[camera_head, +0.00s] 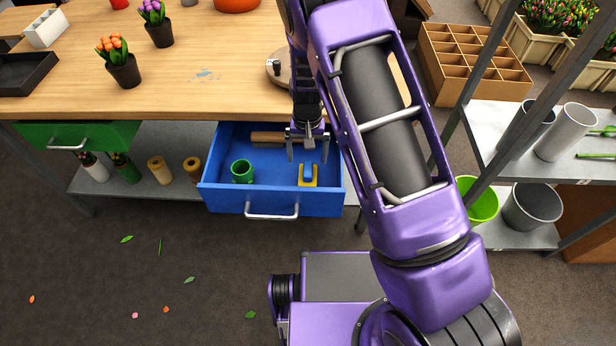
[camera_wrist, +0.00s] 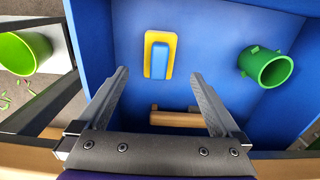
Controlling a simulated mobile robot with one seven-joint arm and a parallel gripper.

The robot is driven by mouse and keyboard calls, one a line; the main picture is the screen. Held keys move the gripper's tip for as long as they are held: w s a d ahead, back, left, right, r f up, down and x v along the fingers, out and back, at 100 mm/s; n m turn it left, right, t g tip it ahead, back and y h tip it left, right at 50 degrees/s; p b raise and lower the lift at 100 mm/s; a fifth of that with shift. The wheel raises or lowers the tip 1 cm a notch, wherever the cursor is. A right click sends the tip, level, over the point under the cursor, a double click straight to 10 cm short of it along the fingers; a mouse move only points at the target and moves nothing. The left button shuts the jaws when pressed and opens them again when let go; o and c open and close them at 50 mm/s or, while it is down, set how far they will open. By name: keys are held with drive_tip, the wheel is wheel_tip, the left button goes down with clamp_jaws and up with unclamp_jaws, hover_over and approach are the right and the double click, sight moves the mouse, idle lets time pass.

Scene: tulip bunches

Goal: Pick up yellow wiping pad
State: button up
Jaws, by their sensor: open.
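The yellow wiping pad (camera_head: 307,182) has a blue handle on top and lies on the floor of the open blue drawer (camera_head: 222,200). In the wrist view the pad (camera_wrist: 150,60) lies ahead of the fingertips and roughly midway between their lines. My gripper (camera_head: 308,142) is open and empty over the back part of the drawer. In the wrist view its two fingers (camera_wrist: 158,78) are spread wide, with nothing between the tips. The pad is apart from both fingers.
A green cup (camera_head: 242,171) is in the drawer, left of the pad. A wooden-handled thing (camera_head: 268,138) lies at the drawer's back, partly hidden by my gripper. The wooden tabletop (camera_head: 215,95) overhangs behind. A shelf rack with a lime bucket (camera_head: 480,200) stands at right.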

sight(308, 169)
wheel_tip(308, 169, down, 7)
drive_tip(key=shift+w+f+b, duration=0.1)
drive_tip(key=shift+f+b, duration=0.1)
drive_tip(key=shift+b, duration=0.3)
drive_tip(key=shift+c, duration=0.3)
drive_tip(key=c, duration=1.3)
wheel_tip(308, 169, up, 10)
drive_tip(key=shift+r+p, duration=0.1)
drive_tip(key=shift+p, duration=0.65)
